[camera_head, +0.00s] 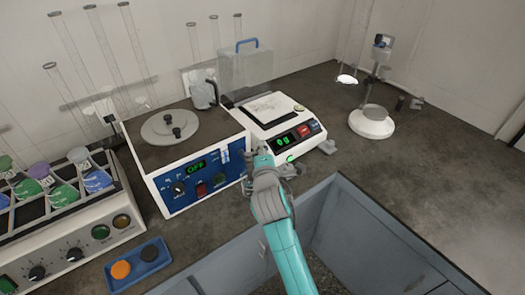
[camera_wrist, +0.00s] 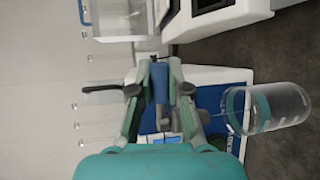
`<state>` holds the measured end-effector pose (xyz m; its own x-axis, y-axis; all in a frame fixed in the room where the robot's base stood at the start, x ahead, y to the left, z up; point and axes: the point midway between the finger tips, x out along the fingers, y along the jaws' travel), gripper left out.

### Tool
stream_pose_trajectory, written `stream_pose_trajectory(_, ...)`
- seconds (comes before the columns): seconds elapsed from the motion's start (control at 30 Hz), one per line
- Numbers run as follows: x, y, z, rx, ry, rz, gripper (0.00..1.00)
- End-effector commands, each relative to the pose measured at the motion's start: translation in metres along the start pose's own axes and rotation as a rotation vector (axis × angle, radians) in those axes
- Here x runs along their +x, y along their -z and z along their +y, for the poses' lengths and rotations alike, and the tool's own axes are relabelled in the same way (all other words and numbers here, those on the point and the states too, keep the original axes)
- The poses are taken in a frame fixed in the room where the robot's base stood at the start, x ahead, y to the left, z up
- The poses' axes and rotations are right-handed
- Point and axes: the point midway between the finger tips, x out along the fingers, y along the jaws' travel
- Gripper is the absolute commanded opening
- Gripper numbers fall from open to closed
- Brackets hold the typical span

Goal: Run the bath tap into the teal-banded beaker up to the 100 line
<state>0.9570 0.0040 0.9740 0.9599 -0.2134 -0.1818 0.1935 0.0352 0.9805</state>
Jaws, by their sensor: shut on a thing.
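The bath (camera_head: 185,160) is a white box with a blue front panel and a green OFF display. My gripper (camera_head: 258,158) is at the right end of its front. In the wrist view my gripper (camera_wrist: 160,100) is shut around a blue piece (camera_wrist: 160,78), which looks like the tap's lever; the spout is mostly hidden by the fingers. The clear beaker (camera_wrist: 290,105) with a teal band shows right of the fingers, lying sideways in the turned picture, apart from them. I cannot tell its water level. In the head view my arm hides most of it.
A balance (camera_head: 278,125) with a green display stands right of the bath. A rack of coloured flasks (camera_head: 75,200) is at left, and a blue tray (camera_head: 138,265) with two discs lies in front. A stand (camera_head: 372,122) is at back right. The right counter is clear.

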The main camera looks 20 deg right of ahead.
Motion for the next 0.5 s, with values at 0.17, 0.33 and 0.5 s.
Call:
stream_pose_trajectory(0.17, 0.0036, 0.0009, -0.001, -0.014, -0.003, 0.081, 0.0)
stream_pose_trajectory(0.33, 0.0052, 0.0024, -0.0005, -0.024, -0.008, 0.131, 0.0)
stream_pose_trajectory(0.5, 0.0053, 0.0036, -0.0002, -0.027, -0.01, 0.148, 0.0)
